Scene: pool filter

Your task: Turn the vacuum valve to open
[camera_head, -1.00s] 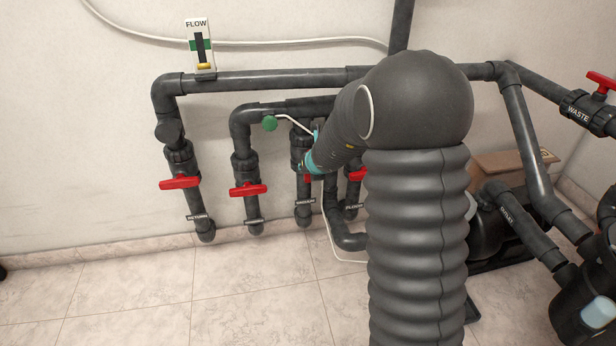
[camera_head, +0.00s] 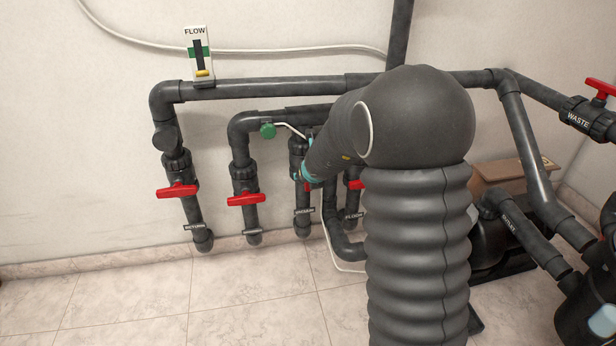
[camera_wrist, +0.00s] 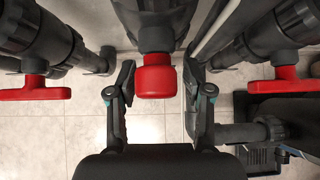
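The vacuum valve stands on the pipe with the VACUUM label (camera_head: 304,212) in the head view. My arm hides much of it, and only a bit of its red handle (camera_head: 308,187) shows. In the wrist view the red handle (camera_wrist: 155,79) looks like a short block on the grey valve body. My gripper (camera_wrist: 158,78) is open, with one finger on each side of this handle. In the head view my gripper (camera_head: 303,168) is mostly hidden at the valve.
A red handle stands to the left (camera_wrist: 32,88) and another to the right (camera_wrist: 286,82) in the wrist view, both crosswise. The RETURN valve handle (camera_head: 177,191) is at far left. A green knob (camera_head: 268,130) sits close by the arm. Floor in front is clear.

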